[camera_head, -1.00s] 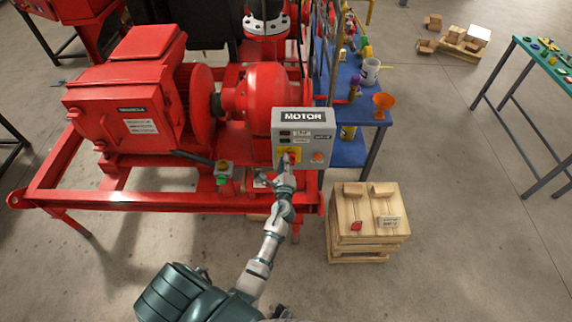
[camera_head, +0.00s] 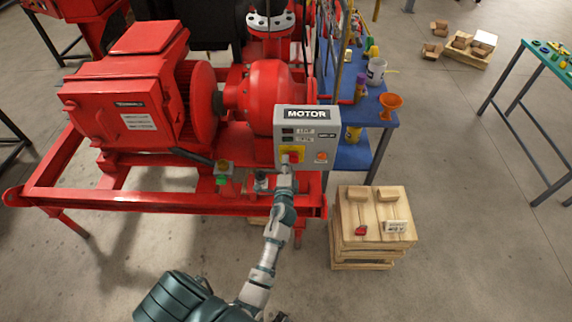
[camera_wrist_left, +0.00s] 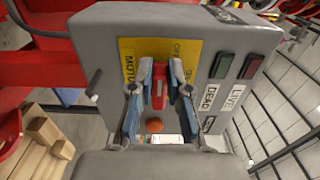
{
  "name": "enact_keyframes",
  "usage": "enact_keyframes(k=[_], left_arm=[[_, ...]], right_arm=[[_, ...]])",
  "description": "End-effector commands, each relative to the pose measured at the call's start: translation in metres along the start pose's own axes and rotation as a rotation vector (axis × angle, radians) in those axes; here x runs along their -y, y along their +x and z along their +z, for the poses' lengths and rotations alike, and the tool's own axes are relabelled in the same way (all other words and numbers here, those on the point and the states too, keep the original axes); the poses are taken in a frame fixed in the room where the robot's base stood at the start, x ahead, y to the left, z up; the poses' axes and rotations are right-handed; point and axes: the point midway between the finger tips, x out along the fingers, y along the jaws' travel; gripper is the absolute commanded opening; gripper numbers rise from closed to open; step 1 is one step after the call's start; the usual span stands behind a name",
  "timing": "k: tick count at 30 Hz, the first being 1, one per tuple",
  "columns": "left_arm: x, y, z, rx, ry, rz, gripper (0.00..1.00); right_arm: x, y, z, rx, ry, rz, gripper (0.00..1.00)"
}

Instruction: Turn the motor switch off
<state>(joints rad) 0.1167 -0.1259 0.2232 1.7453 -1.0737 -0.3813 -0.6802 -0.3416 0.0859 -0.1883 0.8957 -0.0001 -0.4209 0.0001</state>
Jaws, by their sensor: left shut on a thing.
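The grey motor control box (camera_head: 323,152), labelled MOTOR, is mounted at the front of the red pump skid. Its red switch handle (camera_head: 292,157) sits on a yellow plate, mostly behind my gripper. In the wrist view the red handle (camera_wrist_left: 158,88) stands upright in the picture between two blue-grey fingers. My left gripper (camera_head: 288,165) is at the box front; its fingers also show in the wrist view (camera_wrist_left: 158,95), closed around the handle. ON/OFF lettering is beside it, partly hidden. My right gripper is not seen.
An orange button (camera_head: 320,156) is close to the switch. DEAD and LIVE labels sit by a green lamp (camera_wrist_left: 222,65) and a red lamp (camera_wrist_left: 250,67). A wooden crate (camera_head: 364,240) stands right of the skid, and a blue bench (camera_head: 380,118) behind it.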

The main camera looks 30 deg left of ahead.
Motion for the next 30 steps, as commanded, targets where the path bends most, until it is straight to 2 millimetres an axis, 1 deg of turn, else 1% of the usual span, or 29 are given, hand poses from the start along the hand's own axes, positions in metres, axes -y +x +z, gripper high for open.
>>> enact_keyframes(k=[1, 14, 15, 18, 26, 29, 30], left_arm=[[-0.0023, 0.0, 0.0015, 0.004, -0.005, 0.004, 0.0], [-0.003, -0.0003, 0.0016, 0.004, -0.015, 0.006, 0.0], [-0.0031, -0.0003, 0.0016, 0.004, -0.014, 0.006, 0.19], [-0.0031, -0.0003, 0.0013, 0.003, -0.014, 0.006, 0.42], [-0.0018, -0.0006, 0.0007, 0.002, -0.014, 0.003, 0.42], [-0.0021, -0.0053, 0.0003, 0.001, -0.014, 0.003, 0.42], [-0.0026, -0.0096, 0.0, 0.001, -0.015, 0.004, 0.42]], right_arm=[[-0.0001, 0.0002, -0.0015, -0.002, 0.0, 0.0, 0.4], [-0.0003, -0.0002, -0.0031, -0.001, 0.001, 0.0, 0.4], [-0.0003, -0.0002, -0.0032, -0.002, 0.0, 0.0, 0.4], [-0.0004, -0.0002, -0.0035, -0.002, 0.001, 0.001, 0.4], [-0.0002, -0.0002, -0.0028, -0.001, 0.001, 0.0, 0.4], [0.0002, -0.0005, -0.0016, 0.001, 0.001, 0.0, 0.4], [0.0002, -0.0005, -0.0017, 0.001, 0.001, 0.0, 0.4]])
